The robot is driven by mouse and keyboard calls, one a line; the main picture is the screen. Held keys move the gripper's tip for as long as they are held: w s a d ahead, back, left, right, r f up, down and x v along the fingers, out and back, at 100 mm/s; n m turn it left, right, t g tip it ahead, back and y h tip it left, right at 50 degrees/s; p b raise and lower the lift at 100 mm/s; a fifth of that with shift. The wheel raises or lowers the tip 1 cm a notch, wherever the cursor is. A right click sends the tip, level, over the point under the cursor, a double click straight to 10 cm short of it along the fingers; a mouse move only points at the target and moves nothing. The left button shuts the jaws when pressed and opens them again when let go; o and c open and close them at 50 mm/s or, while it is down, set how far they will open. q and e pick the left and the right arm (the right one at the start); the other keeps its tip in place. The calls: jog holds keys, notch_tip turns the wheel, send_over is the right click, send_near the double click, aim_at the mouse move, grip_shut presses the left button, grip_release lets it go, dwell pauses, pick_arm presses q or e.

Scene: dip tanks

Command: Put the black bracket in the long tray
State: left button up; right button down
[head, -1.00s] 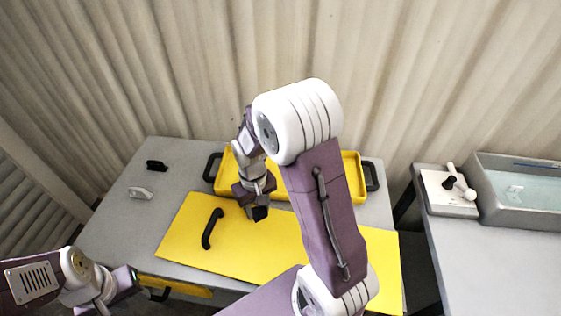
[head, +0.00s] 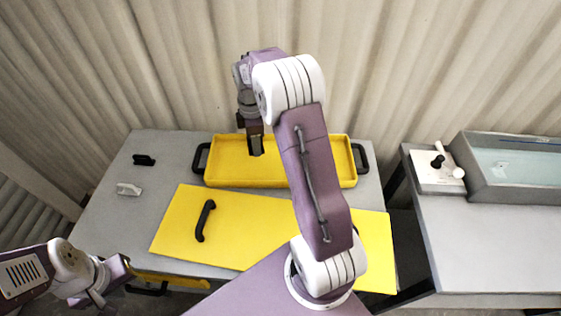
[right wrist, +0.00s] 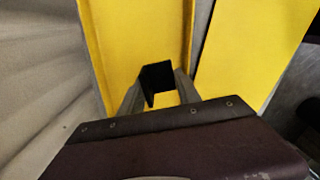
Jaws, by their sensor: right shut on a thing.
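The long tray (head: 215,182) is yellow with black end handles and stands at the back of the grey table; its near wall also shows in the right wrist view (right wrist: 187,40). My right gripper (head: 255,142) is shut on the black bracket (right wrist: 157,76) and holds it over the left part of the tray. The bracket shows between the fingers in the right wrist view, with yellow tray floor around it. Whether it touches the floor I cannot tell. My left gripper (head: 118,272) hangs at the lower left, away from the tray; its fingers are not clear.
A yellow lid (head: 255,225) with a black handle (head: 204,220) lies in front of the tray. A small black piece (head: 144,160) and a small light grey piece (head: 129,189) lie at the table's left. A bench at right holds a water tank (head: 515,165) and a lever box (head: 432,172).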

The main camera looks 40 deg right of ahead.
jog(key=s+d+m+p, duration=0.1)
jog(key=s+d+m, duration=0.15)
jog(key=d, duration=1.75)
jog(key=a+f, duration=0.2)
jog(key=a, duration=0.1)
jog(key=w+a+f, duration=0.1)
jog(key=a+f, duration=0.2)
jog(key=a, duration=0.1)
jog(key=a+f, duration=0.2)
jog(key=a, duration=0.2)
jog(key=shift+w+a+f, duration=0.1)
jog(key=shift+w+f, duration=0.15)
jog(key=shift+f, duration=0.15)
notch_tip(320, 180, down, 4)
jog(key=shift+r+p, duration=0.1)
jog(key=shift+p, duration=0.2)
jog(key=c, duration=0.9)
grip_release()
jog(key=shift+f, duration=0.2)
jog(key=shift+o, duration=0.2)
